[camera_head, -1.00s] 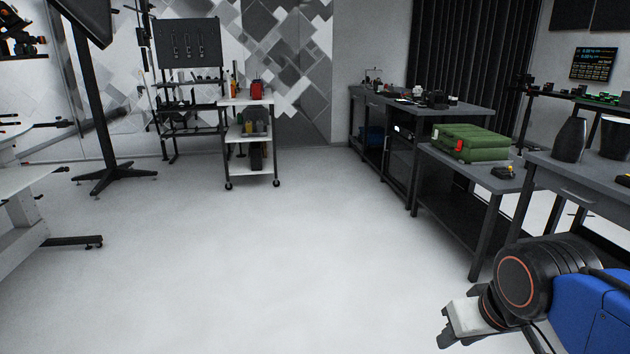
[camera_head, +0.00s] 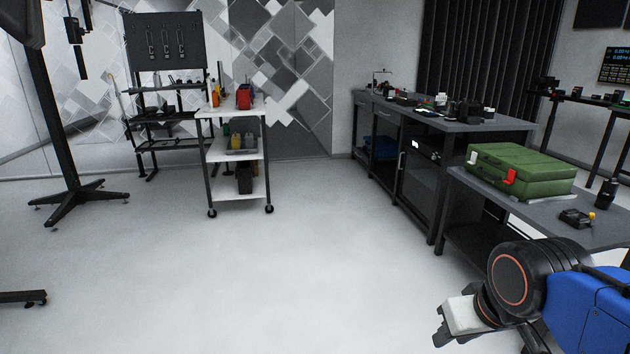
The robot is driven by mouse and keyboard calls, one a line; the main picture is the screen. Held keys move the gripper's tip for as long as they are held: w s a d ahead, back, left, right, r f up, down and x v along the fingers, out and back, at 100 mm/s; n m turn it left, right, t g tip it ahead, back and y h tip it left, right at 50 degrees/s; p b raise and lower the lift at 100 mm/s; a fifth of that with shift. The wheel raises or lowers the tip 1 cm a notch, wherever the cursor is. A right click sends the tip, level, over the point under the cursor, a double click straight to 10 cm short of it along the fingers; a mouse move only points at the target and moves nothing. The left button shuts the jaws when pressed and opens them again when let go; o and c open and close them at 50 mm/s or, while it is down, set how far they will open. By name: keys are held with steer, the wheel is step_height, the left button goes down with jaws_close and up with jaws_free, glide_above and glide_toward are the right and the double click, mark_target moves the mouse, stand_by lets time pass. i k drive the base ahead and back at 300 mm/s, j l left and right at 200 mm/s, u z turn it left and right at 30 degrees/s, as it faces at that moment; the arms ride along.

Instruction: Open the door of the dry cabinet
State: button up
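The dry cabinet (camera_head: 420,188) is a dark box with a glass-like front under the long grey workbench, right of centre. Its door looks shut, with a thin pale upright handle (camera_head: 401,166) near the left edge and a small white display above. My gripper (camera_head: 441,328) is at the lower right, low over the floor and well short of the cabinet, touching nothing. Its fingers are small and partly cut by the view angle, so their opening is unclear.
A grey table (camera_head: 520,205) with a green case (camera_head: 520,168) stands at the right, close to my arm. A white wheeled cart (camera_head: 236,157) stands left of centre, and a black stand (camera_head: 72,200) is at the left. The middle floor is clear.

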mark_target(407, 148)
steer(key=i+j, duration=0.1)
steer(key=i, duration=3.35)
steer(key=i+z, duration=0.5)
steer(key=k+l, duration=0.05)
steer(key=k, duration=0.05)
